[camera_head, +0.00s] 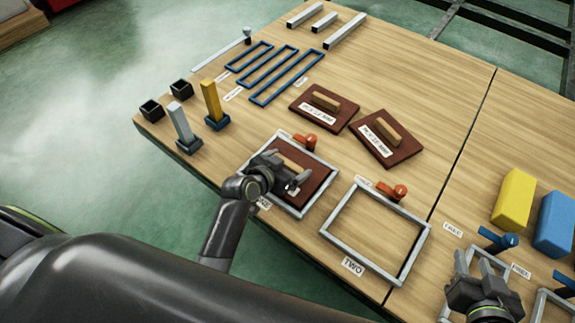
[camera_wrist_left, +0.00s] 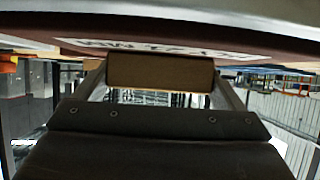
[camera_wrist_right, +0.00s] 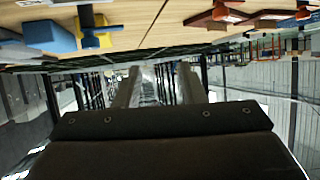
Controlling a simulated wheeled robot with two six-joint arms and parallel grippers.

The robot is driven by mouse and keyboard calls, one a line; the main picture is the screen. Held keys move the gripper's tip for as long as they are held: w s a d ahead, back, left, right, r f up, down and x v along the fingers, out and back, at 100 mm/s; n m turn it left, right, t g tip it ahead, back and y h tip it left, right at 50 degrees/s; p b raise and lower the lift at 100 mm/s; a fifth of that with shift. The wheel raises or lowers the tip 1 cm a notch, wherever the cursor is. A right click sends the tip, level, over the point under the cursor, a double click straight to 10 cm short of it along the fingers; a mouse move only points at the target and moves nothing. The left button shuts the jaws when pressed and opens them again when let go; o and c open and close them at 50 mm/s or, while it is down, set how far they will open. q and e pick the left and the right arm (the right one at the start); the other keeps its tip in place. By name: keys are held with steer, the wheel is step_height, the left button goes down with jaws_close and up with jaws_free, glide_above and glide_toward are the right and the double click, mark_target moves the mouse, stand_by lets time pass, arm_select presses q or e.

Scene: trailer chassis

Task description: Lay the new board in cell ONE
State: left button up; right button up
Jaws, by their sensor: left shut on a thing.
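A dark red-brown board (camera_head: 318,181) with a tan block handle (camera_head: 289,164) lies within the grey frame of cell ONE (camera_head: 308,212), looking level with it. Whether it sits fully down cannot be told. My left gripper (camera_head: 292,184) is shut on the handle, which also shows between its fingers in the left wrist view (camera_wrist_left: 160,72); the board's labelled edge (camera_wrist_left: 170,48) is above it there. The gripper hides part of the board and the cell's label. My right gripper (camera_head: 482,283) is at the lower right; its fingers (camera_wrist_right: 158,85) are apart and empty.
Cell TWO (camera_head: 337,256) is an empty grey frame with a red-orange clamp (camera_head: 393,191). Two similar boards (camera_head: 311,98) (camera_head: 402,151) lie behind the cells. Blue frames (camera_head: 267,67), small posts (camera_head: 211,100), and yellow (camera_head: 514,199) and blue (camera_head: 556,222) blocks stand around.

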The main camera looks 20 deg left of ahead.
steer(key=shift+w+r, duration=0.15)
steer(key=shift+r, duration=0.15)
arm_select(q)
steer(key=shift+f, duration=0.2)
arm_select(e)
steer(key=shift+w+d+r+t, duration=0.1)
steer(key=shift+w+r+t, duration=0.1)
steer(key=shift+r+t, duration=0.15)
arm_select(q)
steer(key=o, duration=0.9)
steer(key=shift+o, duration=0.2)
steer(key=shift+r, duration=0.1)
